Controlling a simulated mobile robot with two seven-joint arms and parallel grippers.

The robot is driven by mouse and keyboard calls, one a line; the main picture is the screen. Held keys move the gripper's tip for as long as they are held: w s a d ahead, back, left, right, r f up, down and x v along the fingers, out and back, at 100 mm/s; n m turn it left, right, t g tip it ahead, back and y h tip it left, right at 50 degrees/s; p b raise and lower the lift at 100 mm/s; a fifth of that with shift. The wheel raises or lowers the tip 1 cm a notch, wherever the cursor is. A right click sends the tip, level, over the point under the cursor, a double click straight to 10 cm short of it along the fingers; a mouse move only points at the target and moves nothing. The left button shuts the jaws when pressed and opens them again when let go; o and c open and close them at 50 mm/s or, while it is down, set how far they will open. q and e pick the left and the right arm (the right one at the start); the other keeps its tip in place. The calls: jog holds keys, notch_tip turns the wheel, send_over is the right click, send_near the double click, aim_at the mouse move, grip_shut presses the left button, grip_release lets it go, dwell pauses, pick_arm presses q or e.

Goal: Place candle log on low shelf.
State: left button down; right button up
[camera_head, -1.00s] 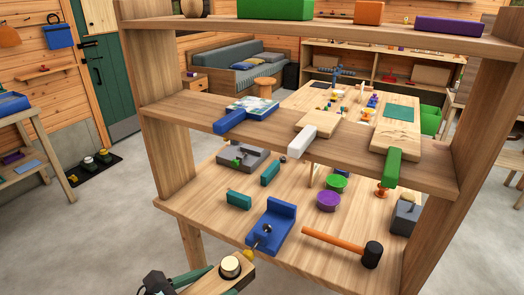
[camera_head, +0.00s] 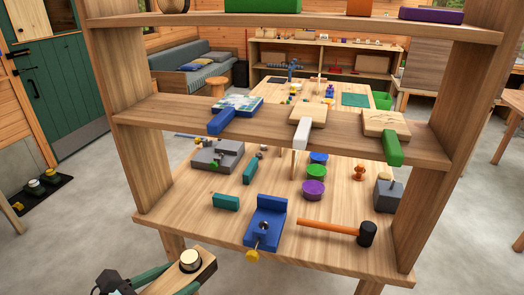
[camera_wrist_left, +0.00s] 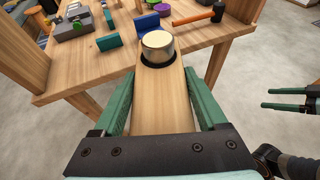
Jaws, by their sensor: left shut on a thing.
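The candle log, a pale wooden block with a round cream candle in a dark-rimmed hole (camera_head: 190,262), is in the bottom left of the head view. My left gripper (camera_wrist_left: 159,85) is shut on it, with green fingers along both sides. The log (camera_wrist_left: 160,100) points forward, its candle end near the front edge of the low shelf (camera_head: 185,190). It is in front of the shelf, not resting on it. My right gripper (camera_wrist_left: 284,98) shows at the right edge of the left wrist view, its fingers apart and empty.
The low shelf holds a blue vise-like block (camera_head: 266,222), a mallet (camera_head: 335,229), teal blocks (camera_head: 226,202), a grey tool block (camera_head: 215,157) and small round tubs (camera_head: 314,190). Its front left is bare. A middle shelf (camera_head: 160,117) and wooden uprights (camera_head: 112,90) frame the space.

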pick_arm(q)
jog(key=w+a+r+b, duration=0.6)
jog(key=w+a+r, duration=0.25)
jog(key=w, duration=0.25)
jog(key=s+a+r+n+t+y+b, duration=0.1)
jog(key=a+r+n+y+b, duration=0.1)
jog(key=a+r, duration=0.4)
jog(key=s+a+r+n+y+b, duration=0.2)
jog(key=a+r, duration=0.4)
jog(key=r, duration=0.4)
jog(key=shift+s+r+t+y, duration=0.25)
jog(key=shift+r+t+y, duration=0.05)
jog(key=shift+t, duration=0.1)
pick_arm(e)
jog(key=w+a+f+y, duration=0.1)
jog(key=w+a+f, duration=0.1)
jog(key=a+f, duration=0.2)
notch_tip(320, 180, down, 4)
jog(key=shift+r+n, duration=0.25)
jog(key=shift+n, duration=0.05)
